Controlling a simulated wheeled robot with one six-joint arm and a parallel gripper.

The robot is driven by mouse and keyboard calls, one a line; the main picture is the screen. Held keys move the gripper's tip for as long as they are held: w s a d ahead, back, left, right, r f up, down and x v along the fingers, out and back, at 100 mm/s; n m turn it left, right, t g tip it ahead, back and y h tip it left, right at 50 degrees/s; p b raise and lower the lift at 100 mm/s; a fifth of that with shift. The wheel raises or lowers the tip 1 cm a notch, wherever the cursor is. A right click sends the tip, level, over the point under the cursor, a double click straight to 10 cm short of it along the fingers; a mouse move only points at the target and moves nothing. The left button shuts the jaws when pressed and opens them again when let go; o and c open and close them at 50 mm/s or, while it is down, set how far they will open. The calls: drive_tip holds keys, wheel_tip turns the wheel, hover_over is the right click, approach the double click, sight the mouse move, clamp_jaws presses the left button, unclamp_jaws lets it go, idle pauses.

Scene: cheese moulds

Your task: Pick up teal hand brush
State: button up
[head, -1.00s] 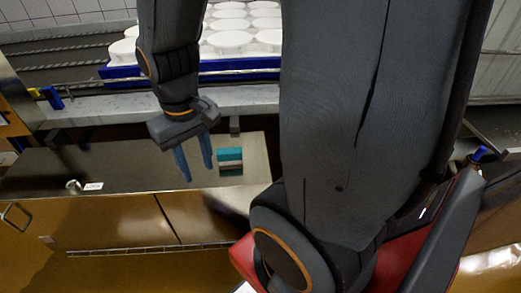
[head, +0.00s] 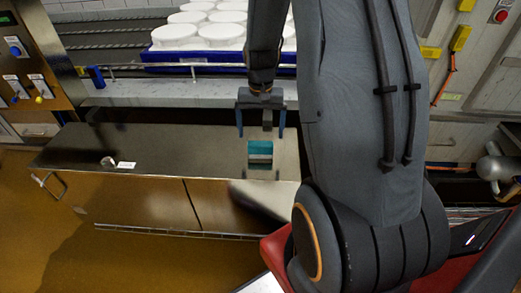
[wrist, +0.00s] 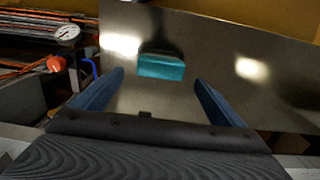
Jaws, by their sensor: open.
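The teal hand brush (head: 260,148) lies on the dark metal bench top, with a pale band along its near side in the head view. In the wrist view the brush (wrist: 161,66) shows ahead of the fingertips, between the lines of the two blue fingers. My gripper (head: 261,134) is open and empty, its fingers spread to either side of the brush in the head view. In the wrist view my gripper (wrist: 158,80) is apart from the brush. The exact height above the bench is hard to tell.
The bench top (head: 190,145) is mostly clear, with a small round metal item (head: 107,162) and a white label (head: 126,165) at its left. Behind it, a blue tray (head: 180,68) holds several white moulds (head: 222,35). A dial gauge (wrist: 67,33) shows in the wrist view.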

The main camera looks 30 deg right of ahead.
sight(260, 143)
drive_tip(key=shift+s+a+f+p, duration=0.1)
drive_tip(key=shift+f+p, duration=0.1)
drive_tip(key=shift+f, duration=1.4)
drive_tip(key=shift+s+a+f+p, duration=0.1)
drive_tip(key=shift+f+p, duration=0.1)
drive_tip(key=shift+f, duration=1.4)
drive_tip(key=c, duration=1.2)
drive_tip(key=shift+w+r, duration=0.1)
wheel_tip(260, 143, up, 10)
drive_tip(key=shift+f+b, duration=0.25)
drive_tip(key=shift+b, duration=0.05)
drive_tip(key=shift+r, duration=0.2)
